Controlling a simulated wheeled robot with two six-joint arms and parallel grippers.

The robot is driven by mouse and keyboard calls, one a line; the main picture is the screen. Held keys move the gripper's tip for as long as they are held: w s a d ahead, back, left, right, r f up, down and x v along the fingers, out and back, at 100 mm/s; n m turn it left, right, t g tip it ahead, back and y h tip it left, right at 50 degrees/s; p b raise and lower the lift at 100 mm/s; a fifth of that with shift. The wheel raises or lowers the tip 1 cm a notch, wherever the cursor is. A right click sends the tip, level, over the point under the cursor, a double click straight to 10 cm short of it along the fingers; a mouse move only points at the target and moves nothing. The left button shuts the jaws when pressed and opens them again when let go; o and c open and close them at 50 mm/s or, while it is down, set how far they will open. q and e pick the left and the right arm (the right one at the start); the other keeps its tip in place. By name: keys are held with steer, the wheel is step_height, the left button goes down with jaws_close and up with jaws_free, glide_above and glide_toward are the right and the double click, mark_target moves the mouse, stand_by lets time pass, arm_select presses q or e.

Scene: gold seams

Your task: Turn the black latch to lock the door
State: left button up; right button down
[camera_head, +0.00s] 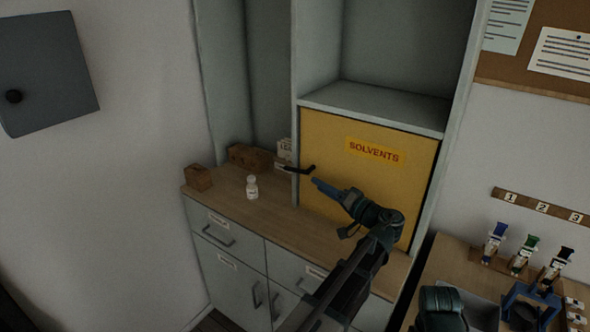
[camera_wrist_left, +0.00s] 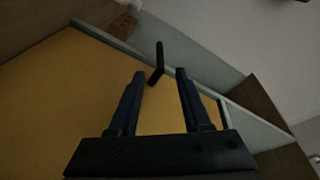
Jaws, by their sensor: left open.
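The yellow door (camera_head: 370,185) carries a "SOLVENTS" label and sits closed in the cabinet frame. The black latch (camera_head: 299,170) is at the door's left edge, on the frame post, its handle lying roughly level across the post. My left gripper (camera_head: 316,184) is just right of and slightly below the latch, in front of the door. In the left wrist view, the latch (camera_wrist_left: 157,62) stands just beyond the fingertips, in line with the gap between them. The left gripper (camera_wrist_left: 160,78) is open and empty, apparently apart from the latch. My right gripper is not in view.
A white bottle (camera_head: 252,188) and wooden blocks (camera_head: 199,178) stand on the counter (camera_head: 270,208) left of the door. An open shelf (camera_head: 385,103) is above the door. At right, a table holds several small items and a blue stand (camera_head: 530,306). A grey wall box (camera_head: 45,75) hangs far left.

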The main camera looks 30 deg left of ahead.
mark_target(292, 169)
arm_select(q)
steer(key=x, duration=1.3)
steer(key=shift+a, duration=0.15)
jaws_close()
stand_by(1.0)
